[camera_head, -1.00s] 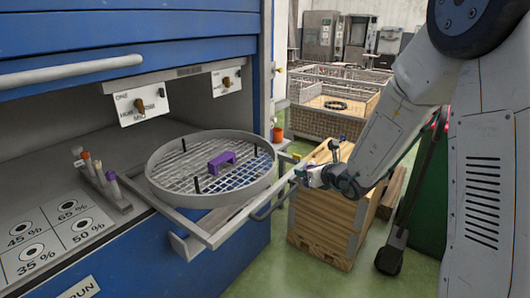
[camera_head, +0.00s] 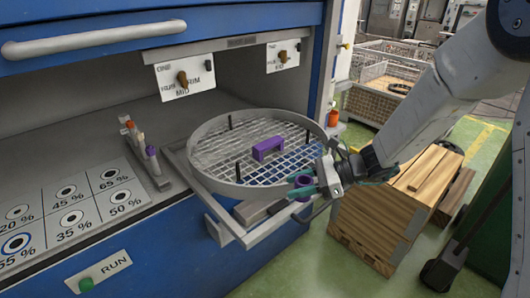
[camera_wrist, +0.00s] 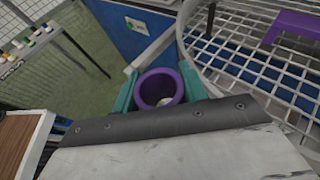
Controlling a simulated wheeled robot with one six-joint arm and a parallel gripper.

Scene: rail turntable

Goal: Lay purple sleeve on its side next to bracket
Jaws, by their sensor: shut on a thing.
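The purple sleeve (camera_wrist: 159,89) is a short open ring held between the teal fingers of my gripper (camera_wrist: 157,92). In the wrist view I look down into its open end. In the head view the sleeve (camera_head: 303,181) shows between the fingers of my gripper (camera_head: 306,187), at the front right rim of the round basket. The purple bracket (camera_head: 268,148) stands on the mesh floor of the basket (camera_head: 215,184). It also shows at the top right of the wrist view (camera_wrist: 292,24). The sleeve is apart from the bracket, with the basket rim between them.
Black posts (camera_head: 238,171) stand up inside the basket, with free mesh around the bracket. The basket sits on a metal rail frame (camera_head: 262,232) in front of the blue machine. A wooden crate (camera_head: 385,215) stands at the right.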

